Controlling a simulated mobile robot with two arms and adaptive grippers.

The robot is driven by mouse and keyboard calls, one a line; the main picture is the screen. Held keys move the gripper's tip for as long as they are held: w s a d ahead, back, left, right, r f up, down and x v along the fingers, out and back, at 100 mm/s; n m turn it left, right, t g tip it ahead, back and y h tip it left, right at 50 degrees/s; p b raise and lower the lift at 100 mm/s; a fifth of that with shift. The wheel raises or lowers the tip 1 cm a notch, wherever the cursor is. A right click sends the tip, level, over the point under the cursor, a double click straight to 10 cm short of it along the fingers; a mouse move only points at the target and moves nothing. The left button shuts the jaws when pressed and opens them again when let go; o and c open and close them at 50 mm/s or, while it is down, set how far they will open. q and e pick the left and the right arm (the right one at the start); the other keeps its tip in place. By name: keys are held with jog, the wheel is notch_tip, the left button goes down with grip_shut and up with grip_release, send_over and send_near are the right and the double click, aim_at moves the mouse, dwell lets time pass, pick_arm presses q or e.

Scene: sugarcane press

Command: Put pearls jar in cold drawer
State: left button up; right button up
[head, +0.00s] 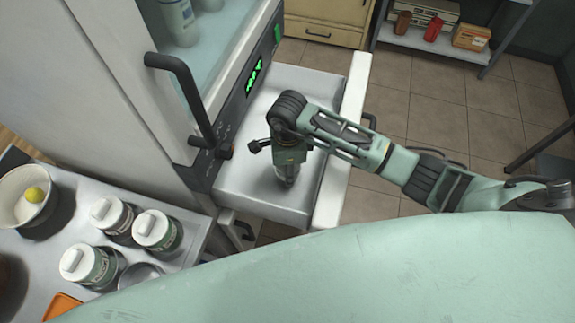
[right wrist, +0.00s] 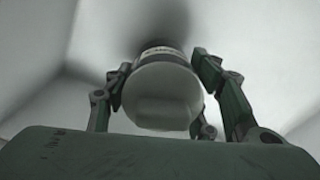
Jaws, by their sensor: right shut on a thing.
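The cold drawer (head: 345,140) is pulled open below the glass-fronted cabinet, and its pale floor shows in the head view. My right gripper (head: 286,172) reaches down inside it. In the right wrist view, my right gripper (right wrist: 163,78) is shut on a jar (right wrist: 162,98) with a pale round lid and a dark label band, likely the pearls jar. The jar is inside the drawer, with pale walls around it. Whether its base touches the drawer floor is hard to tell. In the head view the gripper mostly hides the jar. My left gripper is not in view.
Several white-lidded jars (head: 157,232) stand on the counter at left, beside a bowl (head: 22,178) with a yellow fruit. The cabinet's dark handle (head: 185,85) juts out near the drawer. A shelf (head: 425,42) with boxes stands at the back. Tiled floor right of the drawer is open.

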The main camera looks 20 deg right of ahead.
jog(key=shift+w, duration=0.1)
jog(key=shift+f, duration=0.2)
jog(key=o, duration=1.5)
jog(key=shift+o, duration=0.2)
jog(key=shift+r, duration=0.35)
notch_tip(320, 180, up, 12)
jog(key=shift+f+b, duration=0.15)
jog(key=shift+b, duration=0.7)
